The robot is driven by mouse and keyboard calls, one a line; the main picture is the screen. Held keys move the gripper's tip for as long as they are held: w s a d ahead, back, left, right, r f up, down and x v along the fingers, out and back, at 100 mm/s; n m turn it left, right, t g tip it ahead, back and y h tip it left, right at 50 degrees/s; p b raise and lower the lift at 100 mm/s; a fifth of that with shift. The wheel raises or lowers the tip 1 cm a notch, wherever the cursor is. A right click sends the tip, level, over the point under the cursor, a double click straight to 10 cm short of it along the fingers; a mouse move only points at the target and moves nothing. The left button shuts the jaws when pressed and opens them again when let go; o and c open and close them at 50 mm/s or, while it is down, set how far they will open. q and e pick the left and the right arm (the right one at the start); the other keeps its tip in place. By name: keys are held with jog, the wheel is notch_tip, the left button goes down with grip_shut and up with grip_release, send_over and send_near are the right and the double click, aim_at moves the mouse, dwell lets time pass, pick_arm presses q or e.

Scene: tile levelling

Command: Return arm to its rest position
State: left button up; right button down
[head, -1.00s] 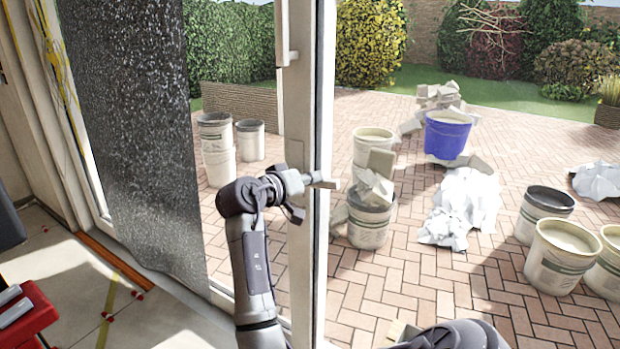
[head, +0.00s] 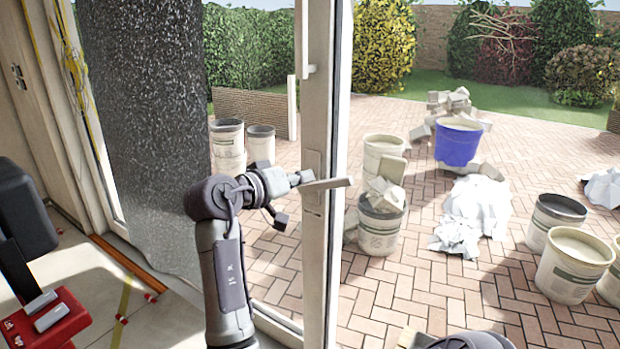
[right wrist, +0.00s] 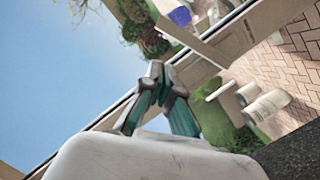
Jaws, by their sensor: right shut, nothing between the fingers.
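My right gripper (head: 304,177) is in front of the glazed door, its fingers shut and empty. In the right wrist view its teal-padded fingers (right wrist: 157,76) meet at the tips with nothing between them. The arm rises from the bottom of the head view, bends at a dark joint and points right. A pale bar-shaped door handle (head: 332,184) lies level across the door frame (head: 325,250), just right of the fingers. The fingers overlap its left end in the picture; I cannot tell whether they touch it. My left gripper is not in view.
A dark speckled sheet (head: 145,130) hangs left of the arm. A red case (head: 45,325) stands at lower left. Outside are pale buckets (head: 228,150), a rubble-filled bucket (head: 381,225), a blue bucket (head: 457,142) and crumpled white sheeting (head: 478,210). Some paving between them is clear.

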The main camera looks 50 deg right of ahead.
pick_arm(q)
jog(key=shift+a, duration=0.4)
pick_arm(e)
jog(key=shift+w, duration=0.1)
